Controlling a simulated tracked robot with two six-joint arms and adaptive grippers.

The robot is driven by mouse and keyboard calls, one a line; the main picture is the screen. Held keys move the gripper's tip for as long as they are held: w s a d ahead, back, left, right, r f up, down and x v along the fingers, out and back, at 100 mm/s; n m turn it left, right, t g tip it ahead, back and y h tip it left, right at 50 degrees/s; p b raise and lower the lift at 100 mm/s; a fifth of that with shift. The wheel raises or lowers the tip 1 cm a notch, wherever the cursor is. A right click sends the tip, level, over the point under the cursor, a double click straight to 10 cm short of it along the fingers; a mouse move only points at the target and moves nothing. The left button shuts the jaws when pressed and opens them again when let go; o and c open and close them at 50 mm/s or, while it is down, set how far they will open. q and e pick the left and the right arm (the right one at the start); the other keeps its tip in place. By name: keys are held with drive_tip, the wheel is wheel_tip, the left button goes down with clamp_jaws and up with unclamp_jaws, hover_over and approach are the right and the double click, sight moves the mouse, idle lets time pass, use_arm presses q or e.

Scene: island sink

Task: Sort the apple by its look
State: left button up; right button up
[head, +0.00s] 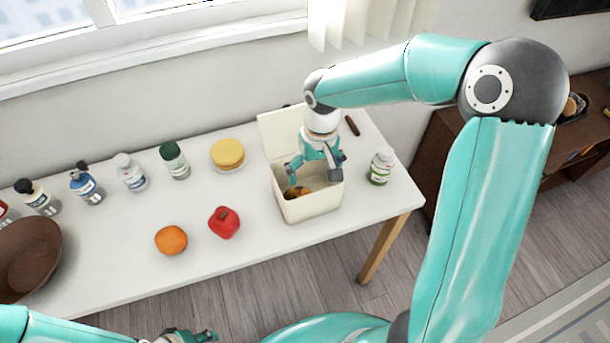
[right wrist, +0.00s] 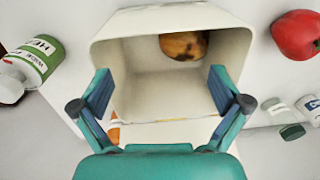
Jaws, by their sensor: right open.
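A yellow-brown apple with dark patches lies inside the cream bin (head: 312,208), against one inner wall; the apple (right wrist: 184,45) shows clearly in the right wrist view, and part of it shows in the head view (head: 298,191). The bin's lid (head: 280,131) stands open at the back. My right gripper (head: 315,176) is over the bin's mouth, pointing down. Its fingers are spread wide and empty in the right wrist view (right wrist: 160,85), apart from the apple. My left gripper (head: 192,337) is at the bottom edge, partly cut off; its jaw opening is unclear.
On the white table, a red pepper-like or apple-like item (head: 224,222) and an orange (head: 171,240) lie left of the bin. A yellow stack on a plate (head: 228,154) and several bottles stand behind. A white-and-green bottle (head: 381,168) stands right. A brown bowl (head: 28,258) is far left.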

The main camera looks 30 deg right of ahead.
drive_tip(key=shift+r, duration=0.15)
wheel_tip(320, 180, up, 12)
drive_tip(key=shift+d, duration=0.3)
idle(0.4)
drive_tip(key=shift+f, duration=0.2)
